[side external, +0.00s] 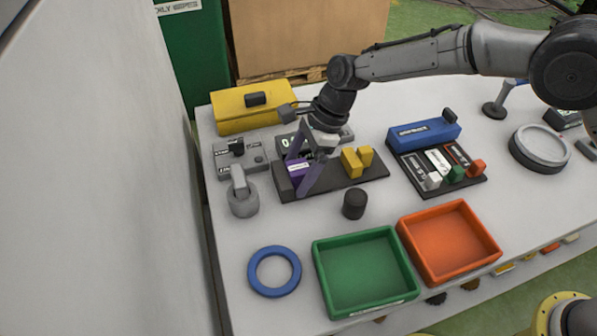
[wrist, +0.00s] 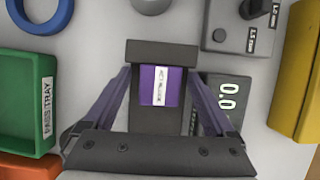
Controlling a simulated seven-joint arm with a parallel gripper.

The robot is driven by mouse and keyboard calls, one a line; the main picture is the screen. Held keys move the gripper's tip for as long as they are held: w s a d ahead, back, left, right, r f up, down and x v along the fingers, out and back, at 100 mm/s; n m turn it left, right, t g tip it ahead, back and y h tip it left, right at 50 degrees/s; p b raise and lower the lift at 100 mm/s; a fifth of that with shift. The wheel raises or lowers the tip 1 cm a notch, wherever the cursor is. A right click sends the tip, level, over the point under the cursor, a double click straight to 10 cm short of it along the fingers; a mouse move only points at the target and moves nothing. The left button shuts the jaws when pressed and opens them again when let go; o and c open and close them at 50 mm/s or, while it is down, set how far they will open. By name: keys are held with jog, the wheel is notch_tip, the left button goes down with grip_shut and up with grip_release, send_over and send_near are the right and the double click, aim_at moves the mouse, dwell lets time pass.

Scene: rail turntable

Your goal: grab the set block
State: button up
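The set block (wrist: 153,86) is purple with a white label. It sits on a dark base plate (wrist: 148,120) in the wrist view. In the side view the purple block (side external: 296,168) shows at the left end of the dark base, partly covered by my fingers. My gripper (wrist: 160,73) is open, with one purple finger on each side of the block and a visible gap on both sides. In the side view my gripper (side external: 296,178) is low over the block. I cannot tell exactly how far down the fingertips reach beside it.
Yellow blocks (side external: 351,162) stand on the same base to the right. A digital readout (wrist: 228,95) is close beside the base. A black cylinder (side external: 354,204), green tray (side external: 319,270), orange tray (side external: 409,236) and blue ring (side external: 255,272) are in front.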

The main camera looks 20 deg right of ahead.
grip_shut()
jog(key=shift+r, duration=0.15)
